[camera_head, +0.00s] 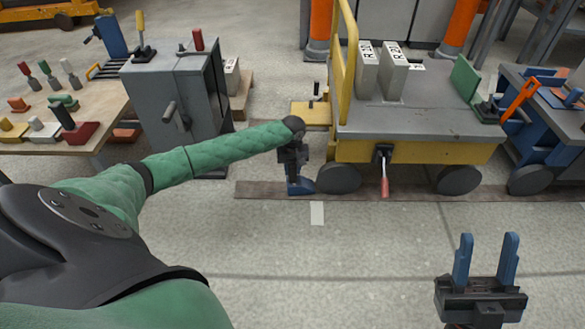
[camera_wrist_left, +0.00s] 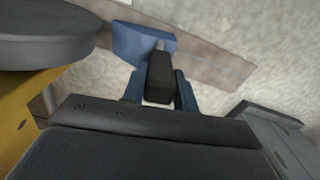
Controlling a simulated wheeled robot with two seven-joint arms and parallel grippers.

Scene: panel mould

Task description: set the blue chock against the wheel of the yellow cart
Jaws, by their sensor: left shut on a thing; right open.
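The yellow cart (camera_head: 430,152) stands at the middle right with dark wheels. Its left wheel (camera_head: 338,178) rests on a brown strip on the floor. The blue chock (camera_head: 302,187) is on the strip at the left side of that wheel. In the left wrist view the blue chock (camera_wrist_left: 140,45) lies close to the wheel (camera_wrist_left: 45,38); I cannot tell if they touch. My left gripper (camera_head: 293,178) points down and is shut on the chock's dark handle (camera_wrist_left: 160,78). My right gripper (camera_head: 485,260) is open and empty in front of the cart.
The brown strip (camera_head: 260,190) runs under the cart. A red-handled lever (camera_head: 384,180) hangs from the cart's side. A grey cabinet (camera_head: 170,95) and a table (camera_head: 85,125) with several chocks stand at left. A blue cart (camera_head: 545,120) stands at right. The front floor is clear.

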